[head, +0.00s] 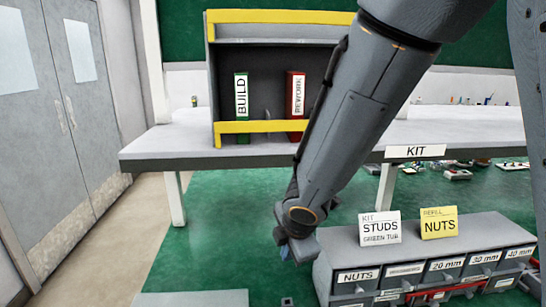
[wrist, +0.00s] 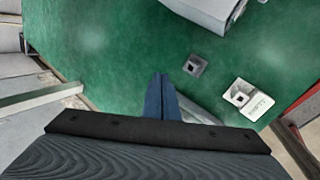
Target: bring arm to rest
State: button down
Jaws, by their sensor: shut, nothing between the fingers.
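My gripper (head: 284,252) hangs at the lower end of my arm, left of the drawer unit (head: 330,284) in the head view. In the wrist view its two blue fingers (wrist: 161,82) are together and hold nothing. They show over a green surface (wrist: 110,45). My arm slants down from the upper right of the head view and hides part of the bench and shelf behind it.
The drawer unit carries a white STUDS card (head: 380,228) and a yellow NUTS card (head: 439,224). A shelf box (head: 285,127) with BUILD and REWORK binders stands on the back bench (head: 165,148). A small grey square (wrist: 195,65) and a white labelled block (wrist: 243,98) lie right of the fingers.

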jog(key=s+d+r+m+g+h, duration=0.1)
jog(key=s+d+m, duration=0.4)
jog(key=d+m, duration=0.45)
jog(key=s+d+m+g, duration=0.2)
jog(key=s+d+m, duration=0.4)
jog(key=m, duration=0.7)
jog(key=f+b, duration=0.2)
jog(key=f, duration=0.2)
jog(key=shift+s+d+g+b, duration=0.1)
jog(key=shift+d+g+b, duration=0.15)
jog(key=shift+g+b, duration=0.15)
